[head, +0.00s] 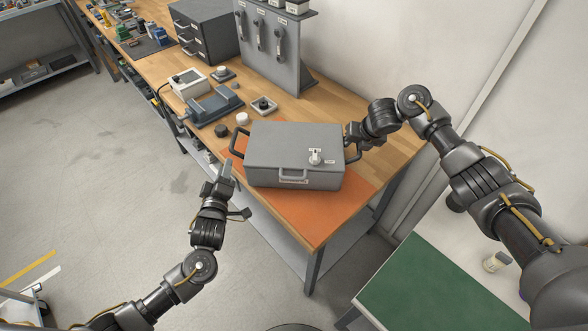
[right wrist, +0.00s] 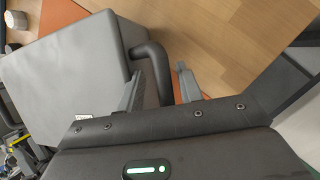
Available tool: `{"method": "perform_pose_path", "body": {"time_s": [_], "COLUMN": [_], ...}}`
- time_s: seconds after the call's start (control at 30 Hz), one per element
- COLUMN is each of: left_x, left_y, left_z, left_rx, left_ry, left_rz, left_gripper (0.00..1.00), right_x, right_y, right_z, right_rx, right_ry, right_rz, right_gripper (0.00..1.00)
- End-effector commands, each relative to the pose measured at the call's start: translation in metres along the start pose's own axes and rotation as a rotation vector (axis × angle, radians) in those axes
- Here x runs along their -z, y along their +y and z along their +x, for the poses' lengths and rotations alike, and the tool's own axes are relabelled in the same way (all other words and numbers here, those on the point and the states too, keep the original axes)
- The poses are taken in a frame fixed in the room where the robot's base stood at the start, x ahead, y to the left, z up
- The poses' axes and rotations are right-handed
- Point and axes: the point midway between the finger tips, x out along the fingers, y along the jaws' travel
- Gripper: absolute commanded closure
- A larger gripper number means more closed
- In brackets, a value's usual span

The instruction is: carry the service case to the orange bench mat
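The grey service case (head: 293,148) is on the orange bench mat (head: 318,218) in the head view, lid shut and upright; its underside is hidden. It has a black handle at each end and a grey front handle. My left gripper (head: 236,192) is open and empty, apart from the case, just off its left end near the left handle (head: 236,140). My right gripper (head: 352,142) is at the right end. In the right wrist view its fingers (right wrist: 162,86) are spread, with the right handle (right wrist: 155,66) between them and a gap on the right finger's side.
Behind the case on the wooden bench (head: 340,103) are a blue-grey device (head: 213,105), small dark and white knobs, a drawer cabinet (head: 205,30) and a grey panel with handles (head: 265,45). A green-topped table (head: 425,290) stands at the lower right. Open floor lies left.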

Motion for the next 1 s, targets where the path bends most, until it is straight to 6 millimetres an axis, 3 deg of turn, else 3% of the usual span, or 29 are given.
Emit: {"method": "perform_pose_path", "body": {"time_s": [0.23,0.6,1.0], "left_x": [0.0,0.0,0.0], "left_y": [0.0,0.0,0.0], "left_z": [0.0,0.0,0.0], "left_rx": [0.0,0.0,0.0], "left_ry": [-0.001,-0.001,-0.001], "left_rz": [0.0,0.0,-0.001], "left_gripper": [0.64,0.64,0.64], "right_x": [-0.003,-0.003,0.0], "right_y": [-0.001,-0.001,-0.001], "right_z": [-0.054,-0.095,-0.107], "right_rx": [0.003,0.002,0.002], "right_ry": [-0.011,-0.008,-0.001], "right_rz": [-0.006,-0.005,0.001], "right_gripper": [0.64,0.64,0.64]}}
